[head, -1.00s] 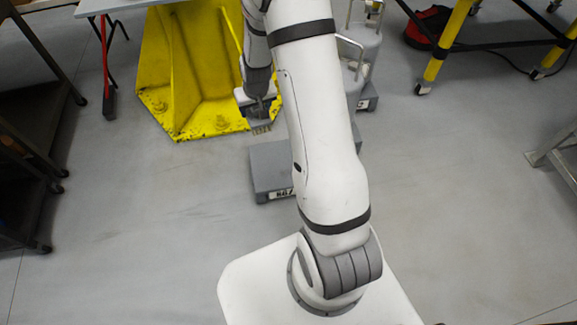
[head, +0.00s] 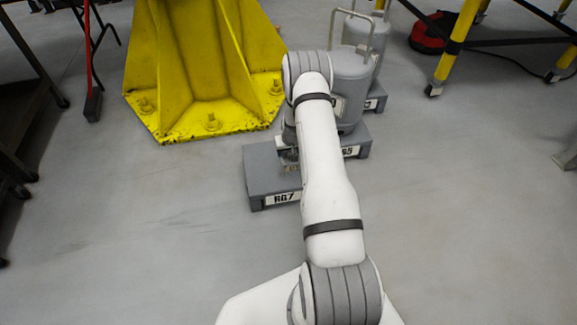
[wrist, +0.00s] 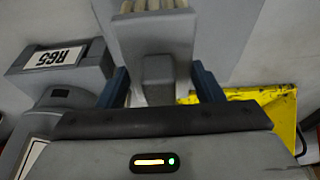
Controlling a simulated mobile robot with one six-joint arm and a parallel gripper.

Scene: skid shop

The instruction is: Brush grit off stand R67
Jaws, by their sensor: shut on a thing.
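Stand R67 (head: 262,172) is a low grey block on the floor in the middle of the head view, its label on the front face. My gripper (head: 290,157) is at the right part of this stand, mostly hidden behind my arm. In the wrist view my gripper (wrist: 160,72) has its blue fingers shut on a grey brush (wrist: 155,38) with pale tan bristles at the top edge. I cannot tell whether the bristles touch the stand. No grit can be made out on the visible part of the top.
Stand R65 (head: 362,146), bearing a grey canister (head: 352,85), is just behind R67; its label (wrist: 61,56) shows in the wrist view. A yellow steel base (head: 205,105) is behind left. A yellow-legged table (head: 455,45) is at right.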

